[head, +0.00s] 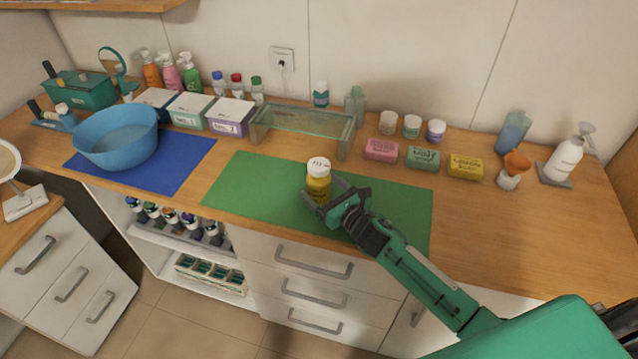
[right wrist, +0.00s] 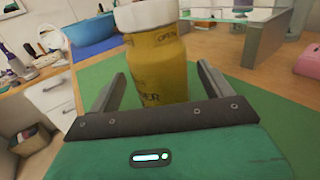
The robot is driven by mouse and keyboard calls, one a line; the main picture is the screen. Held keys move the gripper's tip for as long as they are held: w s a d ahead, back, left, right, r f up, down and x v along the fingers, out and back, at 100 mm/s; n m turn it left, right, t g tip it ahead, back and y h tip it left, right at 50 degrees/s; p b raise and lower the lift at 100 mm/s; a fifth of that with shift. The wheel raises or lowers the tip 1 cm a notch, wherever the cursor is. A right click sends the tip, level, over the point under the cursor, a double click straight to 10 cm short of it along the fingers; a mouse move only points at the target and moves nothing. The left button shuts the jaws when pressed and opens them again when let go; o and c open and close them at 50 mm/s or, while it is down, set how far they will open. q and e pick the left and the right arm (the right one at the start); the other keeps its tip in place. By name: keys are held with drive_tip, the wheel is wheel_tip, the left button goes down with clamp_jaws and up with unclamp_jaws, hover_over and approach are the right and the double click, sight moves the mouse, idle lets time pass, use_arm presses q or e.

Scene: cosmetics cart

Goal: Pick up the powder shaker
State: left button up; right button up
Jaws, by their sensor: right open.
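The powder shaker (head: 318,184) is a yellow bottle with a white lid. It stands upright on the green mat (head: 405,215) in the head view. In the right wrist view the shaker (right wrist: 160,65) stands just ahead, between the lines of the two fingers, with the top of its lid cut off by the frame. My right gripper (head: 324,198) is open around or right beside the lower part of the shaker. In the right wrist view the fingers of this gripper (right wrist: 160,88) are spread apart; I cannot tell whether they touch it. My left gripper is not in view.
A glass shelf stand (head: 300,120) is behind the shaker. A blue basin (head: 117,138) rests on a blue mat (head: 190,160) to the left. Pink, green and yellow soap boxes (head: 422,158) and several jars stand back right. The counter's right front (head: 510,240) is clear.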

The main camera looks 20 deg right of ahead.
drive_tip(key=shift+p+x, duration=0.5)
drive_tip(key=shift+x, duration=1.3)
drive_tip(key=shift+r, duration=0.1)
drive_tip(key=shift+c, duration=0.4)
drive_tip(key=c, duration=1)
drive_tip(key=shift+c, duration=0.2)
